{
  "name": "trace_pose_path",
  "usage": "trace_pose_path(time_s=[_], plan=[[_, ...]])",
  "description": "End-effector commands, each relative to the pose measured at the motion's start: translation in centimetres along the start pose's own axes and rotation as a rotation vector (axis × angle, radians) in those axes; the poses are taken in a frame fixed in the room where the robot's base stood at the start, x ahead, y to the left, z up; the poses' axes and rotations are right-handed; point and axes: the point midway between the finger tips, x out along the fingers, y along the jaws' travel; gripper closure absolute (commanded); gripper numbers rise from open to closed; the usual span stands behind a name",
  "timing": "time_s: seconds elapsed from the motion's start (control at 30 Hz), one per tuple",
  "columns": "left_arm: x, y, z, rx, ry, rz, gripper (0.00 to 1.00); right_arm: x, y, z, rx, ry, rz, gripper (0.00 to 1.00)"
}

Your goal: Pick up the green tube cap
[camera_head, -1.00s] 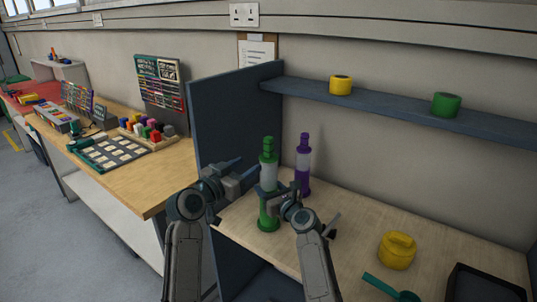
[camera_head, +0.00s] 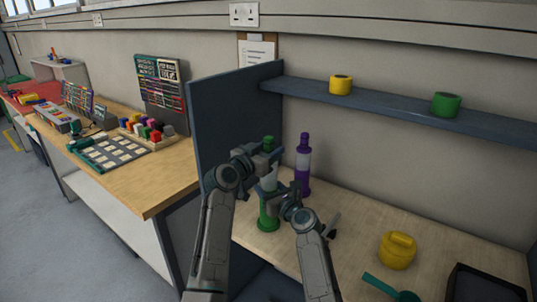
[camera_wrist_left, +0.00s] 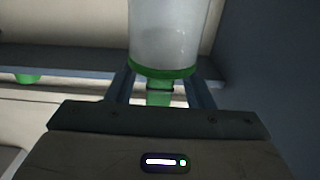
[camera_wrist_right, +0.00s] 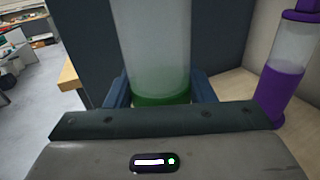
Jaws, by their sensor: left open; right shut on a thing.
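The green tube stands upright on the bench, with a green cap (camera_head: 268,142) on top, a clear middle and a green base (camera_head: 268,222). My right gripper (camera_head: 270,190) is shut on the tube's lower body. In the right wrist view the clear wall (camera_wrist_right: 155,45) rises from a green band (camera_wrist_right: 160,98) between its fingers. My left gripper (camera_head: 268,156) is open at the tube's top, partly hiding it. In the left wrist view the cap (camera_wrist_left: 160,94) lies between its spread fingers, beside the clear tube (camera_wrist_left: 165,35); contact cannot be told.
A purple tube (camera_head: 303,170) stands close to the right of the green one. A dark blue side panel (camera_head: 240,110) is behind at the left. A shelf (camera_head: 400,108) with yellow and green rolls is above. A yellow jar (camera_head: 397,250) and a dark tray (camera_head: 485,285) are at the right.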

Motion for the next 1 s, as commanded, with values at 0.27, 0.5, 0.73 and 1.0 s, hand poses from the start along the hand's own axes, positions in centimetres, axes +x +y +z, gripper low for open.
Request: trace_pose_path(time_s=[0.27, 0.5, 0.73, 1.0], plan=[[-0.1, 0.0, 0.0, 0.0, 0.0, 0.0, 0.84, 0.0, 0.0, 0.0, 0.0, 0.0, 0.0, 0.9], [-0.1, 0.0, 0.0, 0.0, 0.0, 0.0, 1.0, 0.0, 0.0, 0.0, 0.0, 0.0, 0.0, 0.9], [-0.1, 0.0, -1.4, 0.004, 0.003, -0.001, 1.0, 0.0, 0.0, 0.0, 0.0, 0.0, 0.0, 0.9], [-0.1, 0.0, -6.8, 0.003, 0.004, 0.0, 1.0, 0.0, 0.0, 0.0, 0.0, 0.001, 0.0, 0.9]])
